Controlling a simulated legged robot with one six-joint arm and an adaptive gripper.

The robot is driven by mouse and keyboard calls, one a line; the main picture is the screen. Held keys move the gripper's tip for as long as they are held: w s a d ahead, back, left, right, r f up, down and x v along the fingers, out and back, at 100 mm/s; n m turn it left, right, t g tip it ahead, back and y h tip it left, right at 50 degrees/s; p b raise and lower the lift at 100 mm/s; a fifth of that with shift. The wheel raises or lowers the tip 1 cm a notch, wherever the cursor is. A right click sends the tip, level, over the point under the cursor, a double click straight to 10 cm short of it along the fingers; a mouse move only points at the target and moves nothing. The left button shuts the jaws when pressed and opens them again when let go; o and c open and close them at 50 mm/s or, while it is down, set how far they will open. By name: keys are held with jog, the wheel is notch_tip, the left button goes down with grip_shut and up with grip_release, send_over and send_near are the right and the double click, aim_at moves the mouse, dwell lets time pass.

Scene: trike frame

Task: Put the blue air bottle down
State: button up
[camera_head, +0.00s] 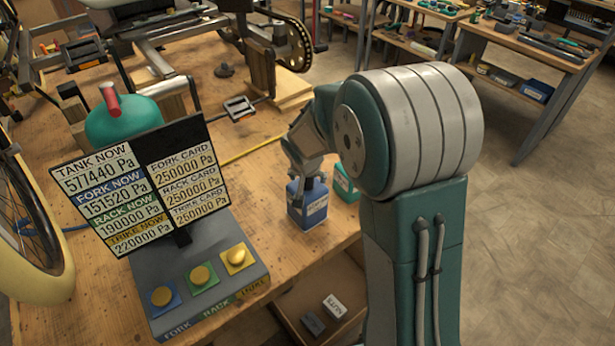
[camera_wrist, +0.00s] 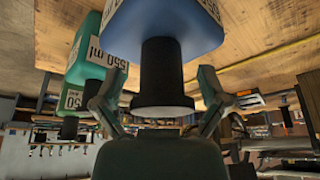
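The blue air bottle (camera_head: 307,208) stands upright on the wooden bench near its front edge, below my gripper (camera_head: 308,172). In the wrist view, which is upside down, the blue bottle (camera_wrist: 165,22) shows a white label and a black neck. My gripper (camera_wrist: 158,88) has its fingers spread on both sides of the neck, with a visible gap on each side.
A green bottle (camera_head: 345,183) stands close to the right of the blue one; the wrist view shows green bottles (camera_wrist: 92,55) there. A pressure display (camera_head: 140,185) and a three-button box (camera_head: 200,272) stand to the left. A pedal (camera_head: 239,107) lies behind. An open shelf (camera_head: 325,285) is below the edge.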

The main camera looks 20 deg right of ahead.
jog(key=v, duration=1.2)
jog(key=s+r+n+y, duration=0.1)
jog(key=s+r+n, duration=0.1)
jog(key=s, duration=0.9)
jog(key=s+d+r+n+t, duration=0.1)
jog(key=s+r, duration=0.4)
jog(key=s, duration=0.7)
jog(key=shift+s+d+n+y, duration=0.15)
jog(key=shift+d+n+y, duration=0.2)
jog(key=shift+n, duration=0.45)
